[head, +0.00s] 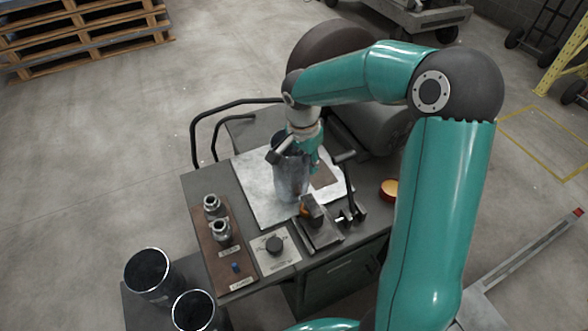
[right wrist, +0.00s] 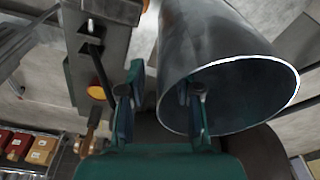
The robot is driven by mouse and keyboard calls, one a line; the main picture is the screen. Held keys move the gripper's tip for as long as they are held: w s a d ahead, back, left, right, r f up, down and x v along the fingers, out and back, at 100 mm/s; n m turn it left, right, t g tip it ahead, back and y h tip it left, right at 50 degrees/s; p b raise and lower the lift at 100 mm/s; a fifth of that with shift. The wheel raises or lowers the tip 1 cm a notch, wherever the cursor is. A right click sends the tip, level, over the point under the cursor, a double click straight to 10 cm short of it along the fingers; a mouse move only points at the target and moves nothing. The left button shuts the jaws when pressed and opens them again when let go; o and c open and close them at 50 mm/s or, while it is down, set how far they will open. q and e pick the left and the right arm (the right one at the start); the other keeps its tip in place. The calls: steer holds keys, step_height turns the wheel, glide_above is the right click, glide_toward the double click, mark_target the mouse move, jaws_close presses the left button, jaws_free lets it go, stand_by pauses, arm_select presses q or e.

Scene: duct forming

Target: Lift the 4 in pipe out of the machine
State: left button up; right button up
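The grey metal pipe (head: 291,178) stands roughly upright on the machine's pale metal plate (head: 254,193) in the head view. In the right wrist view its open end (right wrist: 240,85) fills the right half. My right gripper (head: 303,150) is at the pipe's upper end. Its fingers (right wrist: 160,105) are spread apart in the right wrist view: one appears to be inside the pipe's mouth, the other outside, with the near wall between them. I see no clear contact with the wall. My left gripper is not in view.
Two dark open cylinders (head: 148,275) (head: 193,310) stand at lower left. A brown board (head: 216,250) holds metal fittings (head: 221,230). A small knob panel (head: 274,250) and a clamp-like block (head: 318,232) are in front of the pipe. An orange-topped round item (head: 389,189) lies at right.

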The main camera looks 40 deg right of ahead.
jaws_close()
steer(key=shift+r, duration=0.1)
stand_by(0.5)
